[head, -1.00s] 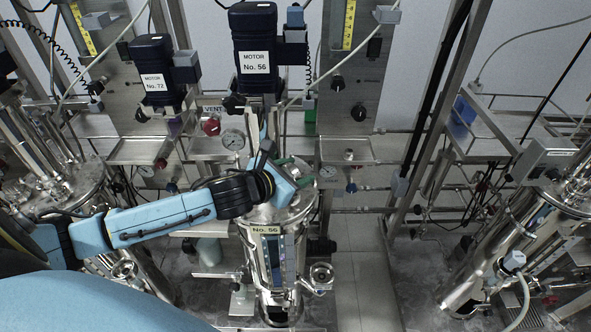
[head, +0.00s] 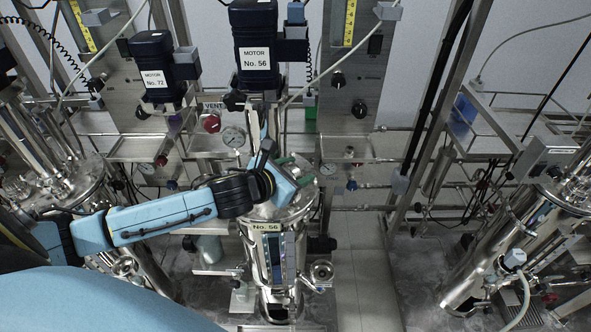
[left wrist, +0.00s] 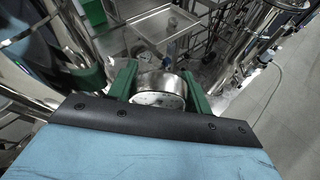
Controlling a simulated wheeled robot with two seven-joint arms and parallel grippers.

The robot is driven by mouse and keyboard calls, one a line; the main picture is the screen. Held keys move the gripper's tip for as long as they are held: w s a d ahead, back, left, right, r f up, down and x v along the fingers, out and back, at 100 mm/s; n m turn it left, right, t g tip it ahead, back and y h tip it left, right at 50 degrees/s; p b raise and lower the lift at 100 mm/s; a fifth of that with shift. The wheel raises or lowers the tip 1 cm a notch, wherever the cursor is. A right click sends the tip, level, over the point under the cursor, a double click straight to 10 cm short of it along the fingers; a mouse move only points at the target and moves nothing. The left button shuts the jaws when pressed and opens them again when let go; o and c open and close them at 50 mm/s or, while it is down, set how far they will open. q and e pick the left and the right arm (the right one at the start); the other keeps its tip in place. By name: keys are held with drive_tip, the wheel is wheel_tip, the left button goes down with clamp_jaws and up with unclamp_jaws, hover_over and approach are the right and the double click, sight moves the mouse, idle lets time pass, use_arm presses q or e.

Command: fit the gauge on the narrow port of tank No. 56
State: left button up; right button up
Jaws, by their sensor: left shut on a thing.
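Tank No. 56 (head: 262,246) is a shiny steel vessel standing upright in the middle of the head view, with its name label near the top. My left gripper (head: 296,171) is over its lid, with green fingers pointing away from me. In the left wrist view the fingers (left wrist: 158,78) are closed on a round, metal-cased thing (left wrist: 160,84), which looks like the gauge. Its dial face cannot be read. My right gripper is not in view.
Motor No. 56 (head: 257,57) hangs above and behind the tank, with Motor No. 72 (head: 154,79) to its left. Another steel tank (head: 52,180) stands at left.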

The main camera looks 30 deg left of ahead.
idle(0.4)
use_arm(q)
drive_tip(key=o, duration=1.1)
drive_tip(key=shift+c, duration=0.2)
drive_tip(key=shift+o, duration=0.3)
drive_tip(key=shift+w+a+r, duration=0.1)
drive_tip(key=shift+a, duration=0.05)
